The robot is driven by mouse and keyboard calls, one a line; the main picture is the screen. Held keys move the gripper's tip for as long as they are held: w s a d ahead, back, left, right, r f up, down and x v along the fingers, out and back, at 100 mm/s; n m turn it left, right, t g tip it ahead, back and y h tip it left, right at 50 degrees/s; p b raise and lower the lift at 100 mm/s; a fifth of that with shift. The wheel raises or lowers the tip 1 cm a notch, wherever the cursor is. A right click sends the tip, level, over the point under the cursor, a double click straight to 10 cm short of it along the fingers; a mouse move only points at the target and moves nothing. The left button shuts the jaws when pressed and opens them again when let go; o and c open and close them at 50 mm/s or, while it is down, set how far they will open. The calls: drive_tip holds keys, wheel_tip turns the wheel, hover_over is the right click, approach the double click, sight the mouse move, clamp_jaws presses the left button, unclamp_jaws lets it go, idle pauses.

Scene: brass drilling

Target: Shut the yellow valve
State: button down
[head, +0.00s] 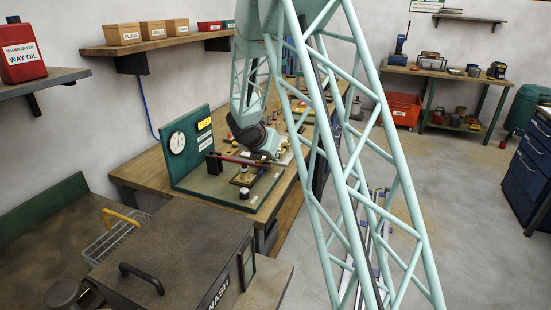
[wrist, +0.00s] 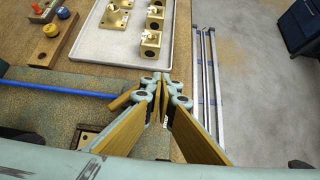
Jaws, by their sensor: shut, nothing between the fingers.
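My gripper (head: 280,158) is at the right side of the board, partly hidden by my arm. In the wrist view, my gripper (wrist: 162,80) is shut and empty, its tips near the tray's front edge. A blue rod (wrist: 60,88) runs to the left of the tips.
A grey tray (wrist: 92,42) holds brass blocks (wrist: 151,42). Wooden blocks with an orange ball (wrist: 51,30) and a blue ball (wrist: 63,13) lie left of it. A dark washer cabinet (head: 180,255) stands in front of the bench (head: 140,178).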

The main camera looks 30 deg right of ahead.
drive_tip(key=shift+w+a, duration=0.1)
drive_tip(key=shift+a, duration=0.4)
drive_tip(key=shift+r, duration=0.1)
idle(0.3)
drive_tip(key=s+r+p, duration=0.1)
drive_tip(key=s+r, duration=0.6)
idle(0.7)
idle(0.5)
